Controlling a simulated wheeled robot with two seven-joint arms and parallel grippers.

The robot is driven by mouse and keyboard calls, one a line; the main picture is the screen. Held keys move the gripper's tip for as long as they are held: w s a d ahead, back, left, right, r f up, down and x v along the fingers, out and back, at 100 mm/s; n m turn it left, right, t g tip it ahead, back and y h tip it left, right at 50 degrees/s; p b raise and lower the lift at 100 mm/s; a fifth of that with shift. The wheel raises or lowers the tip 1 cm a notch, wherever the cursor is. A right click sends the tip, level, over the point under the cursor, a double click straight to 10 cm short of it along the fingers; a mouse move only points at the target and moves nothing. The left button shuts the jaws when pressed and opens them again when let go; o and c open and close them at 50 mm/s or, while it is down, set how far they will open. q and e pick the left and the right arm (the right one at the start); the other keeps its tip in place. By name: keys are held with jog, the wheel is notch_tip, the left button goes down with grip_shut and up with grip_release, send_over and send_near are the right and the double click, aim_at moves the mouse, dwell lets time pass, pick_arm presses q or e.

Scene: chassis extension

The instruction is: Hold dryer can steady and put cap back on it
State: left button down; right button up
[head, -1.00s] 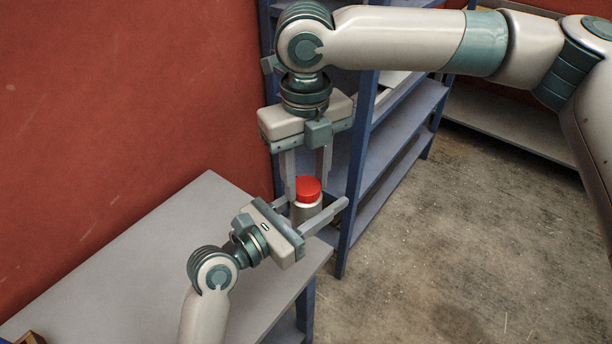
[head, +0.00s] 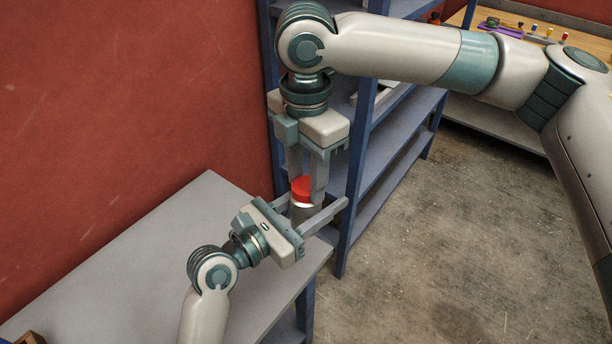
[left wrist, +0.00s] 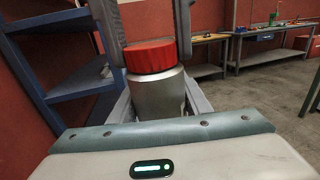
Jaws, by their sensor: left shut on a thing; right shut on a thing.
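The can also shows in the left wrist view (left wrist: 158,97). The red cap (head: 301,187) sits on top of the can, and no clear gap shows between them in the left wrist view (left wrist: 150,56). My right gripper (head: 308,186) points straight down from above, shut on the cap with a finger on either side. How far the cap is threaded cannot be seen.
A grey table (head: 150,262) lies below and left of my left arm. A blue shelf rack (head: 390,150) stands close behind the grippers. A workbench (head: 520,22) with small items is at the back right. The concrete floor (head: 450,240) on the right is clear.

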jog(key=m, duration=2.1)
jog(key=shift+m, duration=0.3)
jog(key=o, duration=1.2)
jog(key=shift+o, duration=0.2)
notch_tip(320, 180, up, 12)
jog(key=shift+f, duration=0.1)
